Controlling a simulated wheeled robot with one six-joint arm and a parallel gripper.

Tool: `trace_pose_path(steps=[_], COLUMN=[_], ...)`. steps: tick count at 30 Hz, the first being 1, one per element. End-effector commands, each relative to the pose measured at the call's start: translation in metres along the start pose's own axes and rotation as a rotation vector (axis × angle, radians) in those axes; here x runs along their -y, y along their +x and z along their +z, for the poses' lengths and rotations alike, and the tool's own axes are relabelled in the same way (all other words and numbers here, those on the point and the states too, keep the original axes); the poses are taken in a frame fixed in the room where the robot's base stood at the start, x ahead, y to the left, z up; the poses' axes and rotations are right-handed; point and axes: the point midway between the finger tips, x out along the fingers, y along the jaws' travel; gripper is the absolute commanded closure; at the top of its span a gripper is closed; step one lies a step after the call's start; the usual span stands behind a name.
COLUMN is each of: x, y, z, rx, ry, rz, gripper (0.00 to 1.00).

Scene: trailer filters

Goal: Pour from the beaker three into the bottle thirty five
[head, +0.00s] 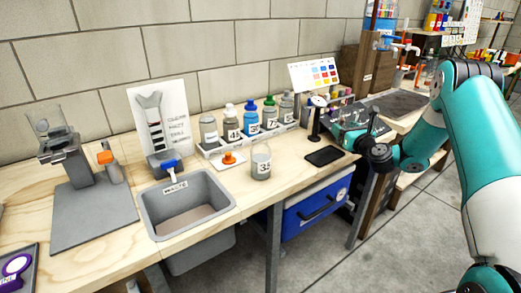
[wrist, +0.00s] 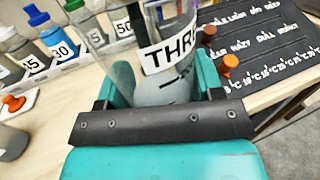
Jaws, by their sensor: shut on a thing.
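The beaker three (wrist: 165,55) is clear glass with a white label reading "THR" and pale, cloudy liquid low inside. My gripper (wrist: 158,84) is shut on it, with a teal finger on each side in the wrist view. In the head view my gripper is at the right, past the black slab, and the beaker is hard to make out there. The bottle thirty five (head: 261,163) stands upright on the bench, right of the sink, with its mouth open and greyish contents. It is apart from my gripper. A grey shape at the wrist view's left edge may be this bottle.
An orange stopper (head: 228,157) lies on a white card left of the bottle. A rack of several capped bottles (head: 212,150) stands behind. A black slab (head: 323,156) and a dark stand (head: 316,125) are to the right. The waste sink (head: 158,236) is at the left.

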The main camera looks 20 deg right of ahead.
Motion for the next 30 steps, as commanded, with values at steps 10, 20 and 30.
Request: trace_pose_path(steps=[10, 20, 30], x=[-0.135, -0.187, -0.188], y=[-0.005, -0.018, -0.018], z=[-0.016, -0.017, -0.017], rx=[-0.006, -0.012, -0.013], ry=[0.003, 0.000, -0.005], rz=[0.155, 0.214, 0.215], gripper=[0.73, 0.73, 0.73])
